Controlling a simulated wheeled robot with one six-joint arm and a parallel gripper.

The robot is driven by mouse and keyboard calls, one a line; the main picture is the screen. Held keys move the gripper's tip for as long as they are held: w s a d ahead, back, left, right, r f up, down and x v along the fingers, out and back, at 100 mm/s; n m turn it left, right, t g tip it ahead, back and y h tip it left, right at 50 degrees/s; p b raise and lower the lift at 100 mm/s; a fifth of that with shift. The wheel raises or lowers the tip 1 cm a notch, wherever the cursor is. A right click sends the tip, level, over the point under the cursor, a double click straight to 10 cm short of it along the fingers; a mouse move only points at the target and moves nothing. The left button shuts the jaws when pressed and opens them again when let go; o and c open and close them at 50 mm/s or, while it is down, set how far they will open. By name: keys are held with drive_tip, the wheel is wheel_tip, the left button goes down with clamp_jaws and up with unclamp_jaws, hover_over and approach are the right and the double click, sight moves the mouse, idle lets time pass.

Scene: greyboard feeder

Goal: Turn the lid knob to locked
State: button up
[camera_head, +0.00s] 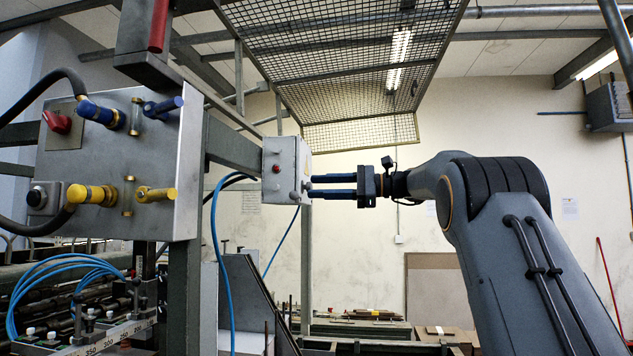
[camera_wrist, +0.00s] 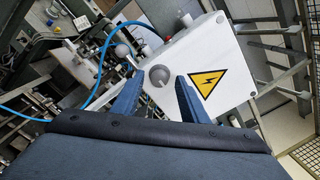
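The lid knob (camera_wrist: 158,74) is a round grey knob with a small light mark, on a light grey box (camera_wrist: 225,55) bearing a yellow lightning sign. In the wrist view it shows between the two blue fingertips of my gripper (camera_wrist: 160,82). The fingers stand apart, with slight gaps beside the knob; I cannot tell whether the tips reach around it. In the head view the box (camera_head: 280,160) hangs at mid-picture, and my gripper (camera_head: 313,186) comes level from the right, its tips at the box's right side. The knob is not visible there. Lock markings are not legible.
A large grey control panel (camera_head: 150,155) with blue and yellow fittings stands left of the box. A blue hose (camera_head: 217,230) hangs by the box. A wire mesh guard (camera_head: 340,60) hangs above. Open room lies right of the box around my arm.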

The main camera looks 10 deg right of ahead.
drive_tip(key=shift+w+a, duration=0.25)
drive_tip(key=shift+a, duration=0.3)
clamp_jaws()
drive_tip(key=shift+f+n+b, duration=0.1)
drive_tip(key=shift+n+b, duration=0.2)
drive_tip(key=shift+b, duration=0.05)
drive_tip(key=shift+f+n+b, duration=0.1)
drive_tip(key=shift+n+b, duration=6.55)
drive_tip(key=shift+n, duration=2.05)
